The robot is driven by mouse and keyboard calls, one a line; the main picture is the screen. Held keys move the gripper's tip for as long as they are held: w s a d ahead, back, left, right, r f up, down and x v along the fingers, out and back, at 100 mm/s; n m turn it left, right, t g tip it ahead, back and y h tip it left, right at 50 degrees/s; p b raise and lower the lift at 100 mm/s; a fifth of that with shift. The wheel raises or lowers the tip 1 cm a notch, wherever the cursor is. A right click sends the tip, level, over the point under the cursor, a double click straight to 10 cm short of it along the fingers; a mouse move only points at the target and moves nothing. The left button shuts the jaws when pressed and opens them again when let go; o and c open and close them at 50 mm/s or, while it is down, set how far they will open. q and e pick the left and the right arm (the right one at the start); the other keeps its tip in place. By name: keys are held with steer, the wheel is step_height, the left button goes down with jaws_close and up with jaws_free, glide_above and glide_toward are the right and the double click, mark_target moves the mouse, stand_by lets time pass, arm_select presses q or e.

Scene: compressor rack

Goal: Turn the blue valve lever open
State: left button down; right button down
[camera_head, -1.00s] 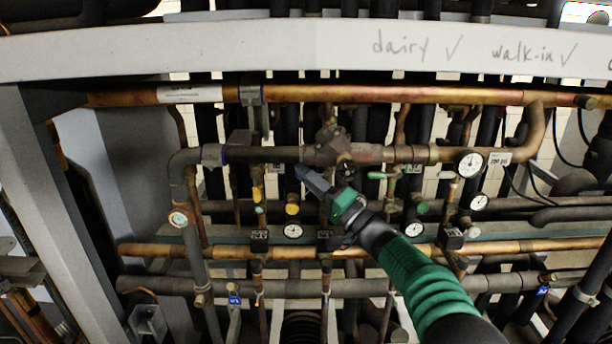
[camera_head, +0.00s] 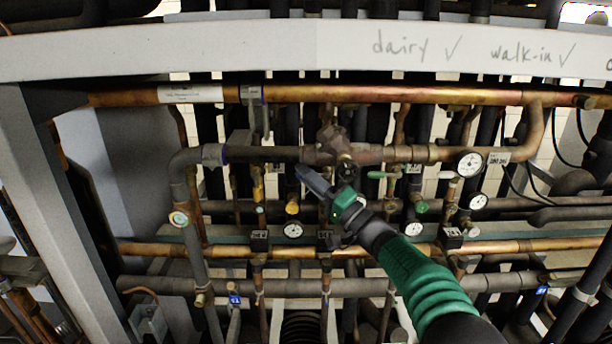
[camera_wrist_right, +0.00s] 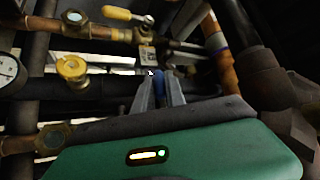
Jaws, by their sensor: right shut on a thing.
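My right gripper (camera_head: 308,178) reaches in from the lower right in the head view, with its fingers in front of the pipes below the dark horizontal pipe. In the right wrist view the fingers (camera_wrist_right: 160,90) are closed around a small blue piece, which looks like the blue valve lever (camera_wrist_right: 159,73). Only a bit of its blue shows between the fingertips; the rest is hidden by the gripper. In the head view the held lever cannot be made out, so its angle is unclear. My left gripper is not in view.
A yellow knob (camera_wrist_right: 72,68) and a yellow lever handle (camera_wrist_right: 118,13) are close to the fingers in the wrist view. A green lever (camera_head: 378,175) and a gauge (camera_head: 469,163) stand to the right. Pipes crowd the space; a grey beam (camera_head: 270,48) crosses above.

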steer(key=shift+r, duration=0.1)
stand_by(0.3)
steer(key=shift+n+g+p, duration=0.4)
steer(key=shift+p, duration=0.45)
steer(key=f+n+g+h+p, duration=0.1)
steer(key=p, duration=0.2)
steer(key=n+g+h+p, duration=0.1)
steer(key=n+p, duration=0.1)
steer(key=p, duration=0.1)
steer(key=shift+d+f+g, duration=0.2)
steer(key=shift+f+g, duration=0.15)
steer(key=shift+g, duration=0.05)
steer(key=shift+d+f+n+g+h+p, duration=0.2)
steer(key=shift+f+n+g+h+p, duration=0.35)
steer(key=shift+f+h+p, duration=0.4)
